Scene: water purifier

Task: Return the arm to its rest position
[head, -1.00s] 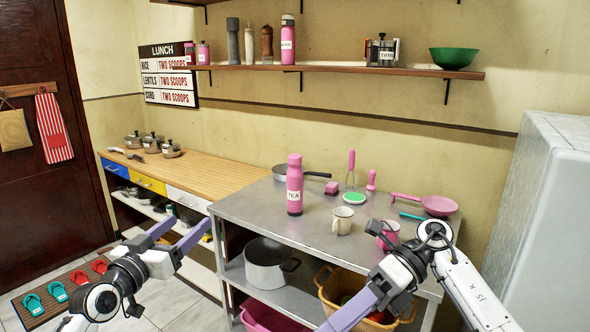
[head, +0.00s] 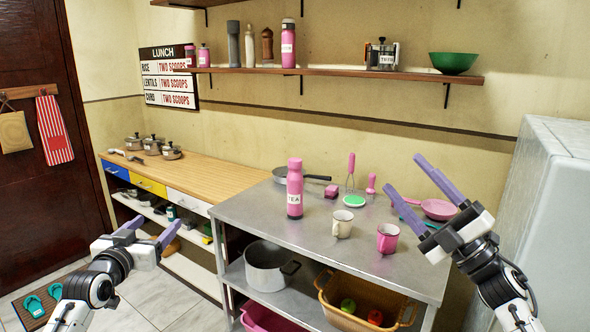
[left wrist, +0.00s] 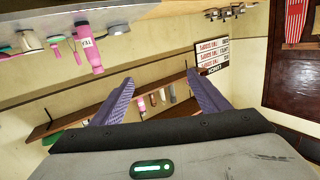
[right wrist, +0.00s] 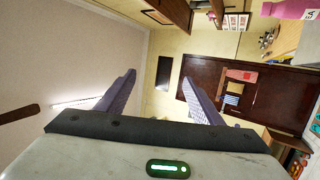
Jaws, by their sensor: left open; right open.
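My left gripper (head: 147,236) is open and empty at the lower left of the head view, in front of the low wooden counter. Its two purple fingers also show spread apart in the left wrist view (left wrist: 160,90). My right gripper (head: 421,190) is open and empty at the right of the head view, raised above the right part of the steel table, its fingers pointing up and left. Its spread fingers show in the right wrist view (right wrist: 165,90) with nothing between them. The right fingers partly cover the pink pan (head: 438,209) in the head view.
The steel table (head: 265,215) holds a pink tea bottle (head: 294,190), a white mug (head: 343,224), a pink mug (head: 387,238) and a dark-handled pan (head: 283,174). A wall shelf (head: 340,72) runs above. A pale cabinet (head: 555,200) stands right of my right arm.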

